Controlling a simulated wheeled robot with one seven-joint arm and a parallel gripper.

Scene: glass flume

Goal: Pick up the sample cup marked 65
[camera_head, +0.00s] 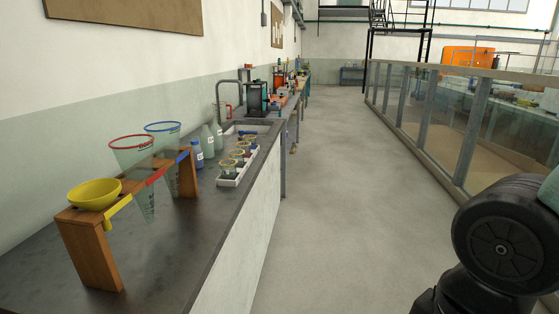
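Several small sample cups stand in a row in a white tray (229,183) on the dark bench top. The nearest cup (227,169) is at the tray's front end, with another cup (237,157) behind it and more beyond. The cups have tan rims and darker contents. Any numbers on them are too small to read, so I cannot tell which is marked 65. My gripper is not in view. Only a dark, rounded part of my arm (503,247) shows at the lower right, well apart from the bench.
A wooden rack (92,252) holds a yellow bowl (95,194) and two clear cones, one red-rimmed (133,160) and one blue-rimmed (163,140). Bottles (197,154) stand left of the tray, beside a sink and tap (230,83). The floor aisle (325,190) is clear; the glass flume (455,130) lines the right.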

